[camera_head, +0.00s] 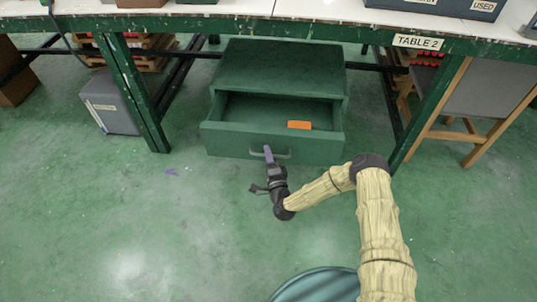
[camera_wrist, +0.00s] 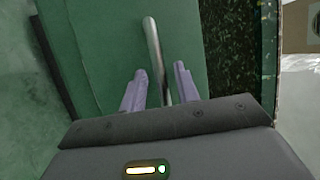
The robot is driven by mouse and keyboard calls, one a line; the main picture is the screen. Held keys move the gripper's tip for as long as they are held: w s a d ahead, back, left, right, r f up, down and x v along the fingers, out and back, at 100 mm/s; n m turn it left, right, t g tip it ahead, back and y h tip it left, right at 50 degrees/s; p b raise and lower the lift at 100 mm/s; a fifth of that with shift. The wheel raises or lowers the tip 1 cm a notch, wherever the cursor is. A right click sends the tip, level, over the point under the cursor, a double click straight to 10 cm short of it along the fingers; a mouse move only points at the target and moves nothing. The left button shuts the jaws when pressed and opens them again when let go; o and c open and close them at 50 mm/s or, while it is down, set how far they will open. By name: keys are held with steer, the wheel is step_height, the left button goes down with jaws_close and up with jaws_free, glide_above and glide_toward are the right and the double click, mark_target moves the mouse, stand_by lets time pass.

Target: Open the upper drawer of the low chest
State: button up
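The low green chest (camera_head: 280,62) stands under the table. Its drawer (camera_head: 225,138) is pulled out, with its inside showing from above; the front hides whatever is below it. The grey bar handle (camera_head: 284,154) is on the drawer front. My gripper (camera_head: 268,153) is at the left part of this handle. In the wrist view, the handle (camera_wrist: 152,42) runs between the two purple fingers of my gripper (camera_wrist: 159,80). The fingers are apart, with a small gap visible on each side of the bar.
An orange block (camera_head: 299,125) lies in the drawer. Table legs (camera_head: 130,90) flank the chest. A grey box (camera_head: 108,105) stands at left, and a wooden-framed board (camera_head: 490,90) at right. The green floor in front is mostly clear, with a small purple scrap (camera_head: 171,171).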

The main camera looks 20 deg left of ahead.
steer(key=shift+s+a+r, duration=0.1)
steer(key=shift+s+a, duration=0.05)
steer(key=p+v, duration=0.5)
steer(key=v, duration=1.2)
steer(key=shift+s+p, duration=0.2)
steer(key=shift+p, duration=0.2)
